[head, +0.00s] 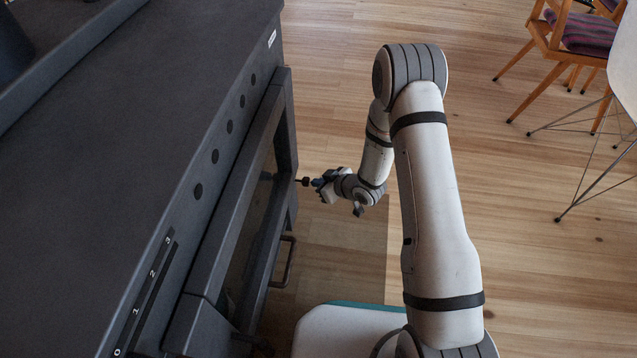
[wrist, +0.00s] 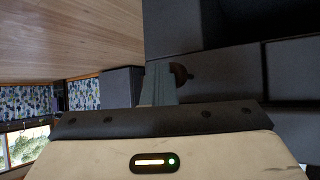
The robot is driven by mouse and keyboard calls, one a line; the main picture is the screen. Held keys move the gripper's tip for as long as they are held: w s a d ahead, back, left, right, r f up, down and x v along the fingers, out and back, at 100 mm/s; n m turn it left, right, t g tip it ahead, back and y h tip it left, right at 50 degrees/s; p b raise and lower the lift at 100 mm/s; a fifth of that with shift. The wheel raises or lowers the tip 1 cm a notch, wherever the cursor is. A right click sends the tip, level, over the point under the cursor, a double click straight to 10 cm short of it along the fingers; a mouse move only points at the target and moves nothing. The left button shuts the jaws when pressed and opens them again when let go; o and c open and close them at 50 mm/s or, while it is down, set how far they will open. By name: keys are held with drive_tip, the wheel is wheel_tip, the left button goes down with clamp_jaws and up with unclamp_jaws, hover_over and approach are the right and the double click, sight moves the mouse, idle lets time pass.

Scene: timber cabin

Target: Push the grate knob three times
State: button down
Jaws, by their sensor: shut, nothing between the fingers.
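The grate knob (head: 304,181) is a small dark knob on the front side of the dark grey stove (head: 120,130). In the wrist view the knob (wrist: 181,73) is a rounded dark brown piece against a grey panel. My gripper (head: 317,183) is shut and empty, just to the right of the knob and pointing at the stove. In the wrist view the greenish-grey fingertips (wrist: 160,68) overlap the knob's left side. I cannot tell whether they touch it.
A handle bar (head: 286,262) sticks out of the stove front below the knob. Numbered marks and round dark spots line the stove's top edge. A wooden chair (head: 565,45) and a white table (head: 622,70) stand at the right. The wooden floor between is clear.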

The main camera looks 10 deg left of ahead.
idle(0.4)
drive_tip(key=shift+d, duration=2)
drive_tip(key=shift+s+d+p, duration=0.15)
drive_tip(key=shift+d+p, duration=0.4)
drive_tip(key=shift+d, duration=1.95)
